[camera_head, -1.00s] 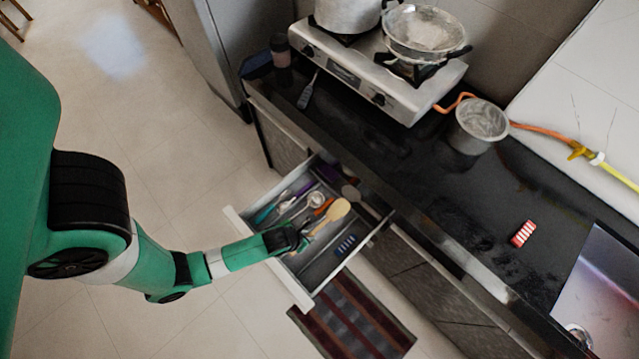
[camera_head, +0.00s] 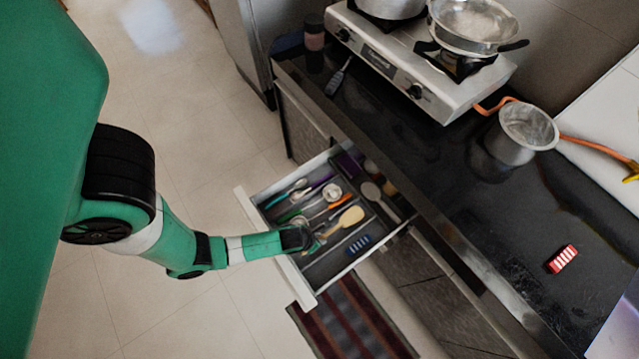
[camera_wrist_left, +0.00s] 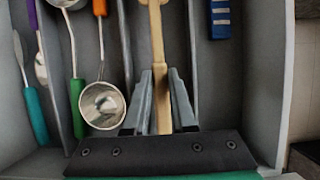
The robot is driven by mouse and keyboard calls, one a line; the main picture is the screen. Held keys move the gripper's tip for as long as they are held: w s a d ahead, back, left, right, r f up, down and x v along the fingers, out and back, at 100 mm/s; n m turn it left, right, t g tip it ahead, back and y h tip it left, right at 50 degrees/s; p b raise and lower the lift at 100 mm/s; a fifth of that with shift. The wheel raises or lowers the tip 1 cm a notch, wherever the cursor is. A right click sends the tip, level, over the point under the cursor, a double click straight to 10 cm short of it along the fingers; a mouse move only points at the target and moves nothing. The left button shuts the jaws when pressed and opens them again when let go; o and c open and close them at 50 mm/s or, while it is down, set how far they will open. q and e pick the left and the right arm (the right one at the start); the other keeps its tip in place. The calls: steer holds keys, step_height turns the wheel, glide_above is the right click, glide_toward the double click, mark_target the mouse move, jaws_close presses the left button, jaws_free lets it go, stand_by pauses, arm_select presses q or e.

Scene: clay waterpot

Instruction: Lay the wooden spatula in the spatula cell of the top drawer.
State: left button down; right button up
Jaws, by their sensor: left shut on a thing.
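The wooden spatula (camera_head: 350,218) is over the open top drawer (camera_head: 285,268), its broad head pointing away from my left gripper (camera_head: 306,238). In the left wrist view, my left gripper (camera_wrist_left: 160,98) is shut on the spatula's handle (camera_wrist_left: 157,45). The handle lines up with a long compartment (camera_wrist_left: 178,30) between two dividers. The head looks low in the drawer, but I cannot tell whether it touches the floor. My right gripper is not in view.
Left of the spatula, the drawer holds a metal ladle (camera_wrist_left: 103,105) and several coloured-handled utensils. A blue striped block (camera_wrist_left: 219,18) lies in the compartment to the right. The dark counter (camera_head: 450,200) borders the drawer, with a stove (camera_head: 420,65) and a pot (camera_head: 522,135).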

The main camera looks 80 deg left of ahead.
arm_select(q)
steer(key=shift+f, duration=0.8)
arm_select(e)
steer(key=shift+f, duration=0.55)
arm_select(q)
steer(key=shift+f+b, duration=0.45)
steer(key=shift+f, duration=0.15)
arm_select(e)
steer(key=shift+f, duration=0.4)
arm_select(q)
steer(key=c, duration=0.7)
jaws_free()
steer(key=shift+c, duration=0.2)
steer(key=p+v, duration=0.7)
steer(key=v, duration=0.5)
steer(key=shift+w+r, duration=0.15)
steer(key=shift+r, duration=0.1)
steer(key=shift+s+r, duration=0.2)
steer(key=shift+r, duration=0.15)
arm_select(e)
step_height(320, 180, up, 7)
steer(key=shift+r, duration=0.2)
